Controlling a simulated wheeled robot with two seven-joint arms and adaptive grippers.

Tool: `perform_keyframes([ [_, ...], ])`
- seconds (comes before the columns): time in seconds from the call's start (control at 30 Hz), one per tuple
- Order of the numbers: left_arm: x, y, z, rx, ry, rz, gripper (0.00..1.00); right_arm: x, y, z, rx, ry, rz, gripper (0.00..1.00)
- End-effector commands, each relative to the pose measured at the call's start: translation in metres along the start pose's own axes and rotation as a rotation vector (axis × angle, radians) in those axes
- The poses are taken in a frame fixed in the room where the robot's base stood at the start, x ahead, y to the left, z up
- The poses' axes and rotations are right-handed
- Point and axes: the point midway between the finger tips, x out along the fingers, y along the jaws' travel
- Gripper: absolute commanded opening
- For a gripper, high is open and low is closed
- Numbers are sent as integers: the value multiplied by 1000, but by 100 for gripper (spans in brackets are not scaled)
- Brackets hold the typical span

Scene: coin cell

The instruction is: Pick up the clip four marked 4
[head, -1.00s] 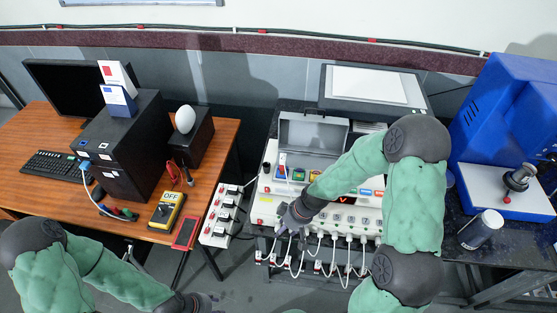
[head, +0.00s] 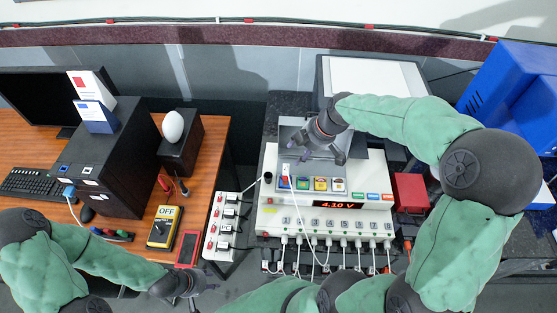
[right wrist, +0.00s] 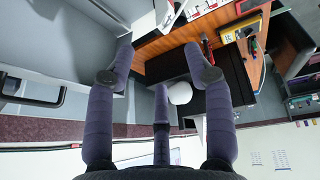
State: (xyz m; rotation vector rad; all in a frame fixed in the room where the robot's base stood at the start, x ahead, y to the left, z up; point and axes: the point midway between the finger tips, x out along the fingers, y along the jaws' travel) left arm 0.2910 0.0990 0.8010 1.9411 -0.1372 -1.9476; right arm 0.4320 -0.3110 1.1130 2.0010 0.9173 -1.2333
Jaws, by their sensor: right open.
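A row of small clips on white cables (head: 313,265) hangs along the front edge under the numbered white tester (head: 265,222). The number on each clip is too small to read, so I cannot tell which is clip four. My forearm hides part of the space below them. My right gripper (head: 320,154) is open and empty, above the grey lidded box at the back of the tester, well behind the clips. Its spread fingers show in the right wrist view (right wrist: 160,72), with no clip between them. My left gripper (head: 190,286) is low at the left, its fingers unclear.
A power strip (head: 222,226) stands left of the tester. The wooden desk (head: 140,215) holds a multimeter (head: 163,226), a black box with a white egg-shaped object (head: 173,127), and a computer. A red box (head: 410,192) is right of the tester. A blue machine (head: 515,90) stands far right.

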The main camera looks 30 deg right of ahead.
Motion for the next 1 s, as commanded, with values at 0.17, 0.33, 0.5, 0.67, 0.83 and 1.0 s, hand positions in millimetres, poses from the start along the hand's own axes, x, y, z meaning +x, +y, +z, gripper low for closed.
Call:
perform_keyframes([
  [0.17, 2, -1, 2, -1, -4, 0, 40, 27, -2, 0, 0, -1, -5, 53],
  [0.33, 4, -2, 1, 0, -2, 0, 40, 47, -2, 0, 1, 0, -3, 53],
  [0.5, 4, -2, 1, 0, -2, 0, 40, 56, -2, 0, 1, 0, -1, 53],
  [0.67, 5, -2, 1, 0, -2, 0, 40, 76, -8, 1, 2, -1, -5, 53],
  [0.83, 6, -2, 1, 0, -2, 0, 40, 97, -9, 1, 2, 0, -2, 53],
  [1.0, 7, -3, 1, 0, -2, 0, 40, 105, -9, 0, 2, 0, 0, 53],
])
